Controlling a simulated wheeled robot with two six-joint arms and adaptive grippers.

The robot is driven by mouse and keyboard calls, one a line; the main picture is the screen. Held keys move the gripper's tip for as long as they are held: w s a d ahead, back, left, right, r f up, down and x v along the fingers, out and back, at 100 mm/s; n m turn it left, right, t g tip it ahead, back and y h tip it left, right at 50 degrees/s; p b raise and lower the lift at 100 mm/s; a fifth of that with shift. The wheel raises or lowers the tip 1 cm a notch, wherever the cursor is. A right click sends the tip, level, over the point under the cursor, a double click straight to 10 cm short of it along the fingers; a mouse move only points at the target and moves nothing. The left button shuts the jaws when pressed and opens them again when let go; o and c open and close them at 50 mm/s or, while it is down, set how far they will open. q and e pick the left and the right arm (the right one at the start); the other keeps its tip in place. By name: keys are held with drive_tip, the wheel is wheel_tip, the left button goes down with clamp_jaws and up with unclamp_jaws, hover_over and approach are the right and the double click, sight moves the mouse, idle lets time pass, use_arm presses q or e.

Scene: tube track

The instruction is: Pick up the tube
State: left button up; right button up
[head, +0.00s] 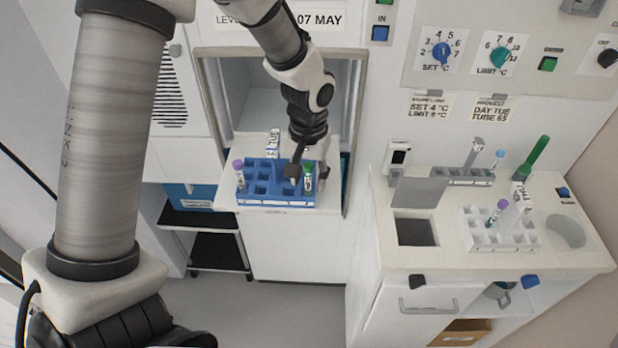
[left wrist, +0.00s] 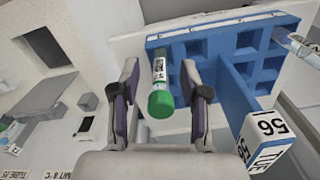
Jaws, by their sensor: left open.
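A tube with a green cap (head: 308,169) stands in the right end of a blue rack (head: 285,198), on the pulled-out shelf of an open compartment. My left gripper (head: 307,174) reaches down over that end of the rack, its fingers apart. In the left wrist view the green-capped tube (left wrist: 160,88) lies between the two open fingers (left wrist: 161,74), with a gap on each side. A purple-capped tube (head: 239,173) stands at the rack's left end; in the left wrist view a labelled tube (left wrist: 297,45) shows at the far right. My right gripper is not visible.
A label flag (left wrist: 265,140) rises from the blue rack close to the gripper. Compartment walls (head: 353,120) flank the arm. A counter at right holds a white rack (head: 515,240) with a purple-capped tube, a grey rack (head: 462,177) and a square opening (head: 415,232).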

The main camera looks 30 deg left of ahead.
use_arm(q)
drive_tip(key=shift+w+f, duration=0.1)
drive_tip(key=shift+w, duration=0.1)
drive_tip(key=shift+s, duration=0.15)
drive_tip(key=c, duration=0.7)
drive_tip(key=shift+s+r, duration=0.2)
clamp_jaws()
drive_tip(key=shift+w, duration=0.1)
drive_tip(key=shift+w+f, duration=0.1)
wheel_tip(320, 180, up, 10)
drive_tip(key=shift+r+b, duration=0.1)
drive_tip(key=shift+b, duration=0.6)
